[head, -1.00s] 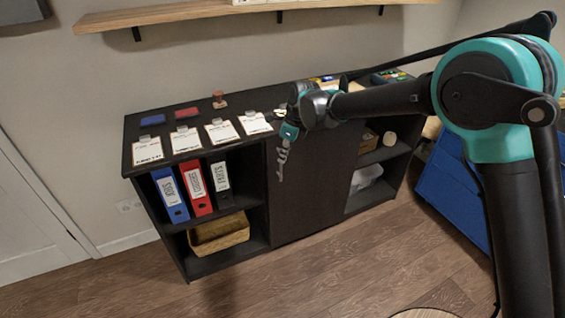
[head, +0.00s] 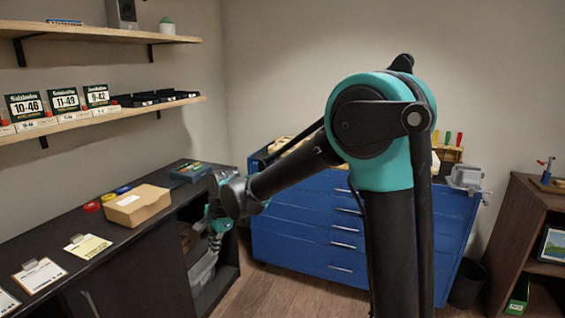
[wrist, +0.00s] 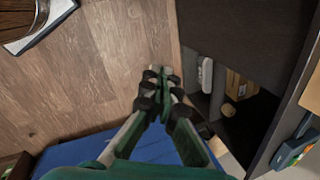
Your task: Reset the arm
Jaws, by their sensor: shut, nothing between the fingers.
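My gripper (head: 216,243) hangs at the end of my bent arm in the head view, in front of the open shelf section of the black cabinet (head: 142,232). In the wrist view my gripper (wrist: 161,72) has its fingers together with nothing between them, above the wooden floor (wrist: 90,75). The cabinet (wrist: 235,45) is on the right there, apart from the fingers. My arm partly hides the blue drawer chest (head: 305,235) in the head view.
A cardboard box (head: 137,205) and several clipboards lie on the cabinet top. Two wooden shelves (head: 100,117) are on the left wall. A brown bookcase (head: 520,225) stands at the right, with a dark bin (head: 467,284) beside it. Some floor is free between.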

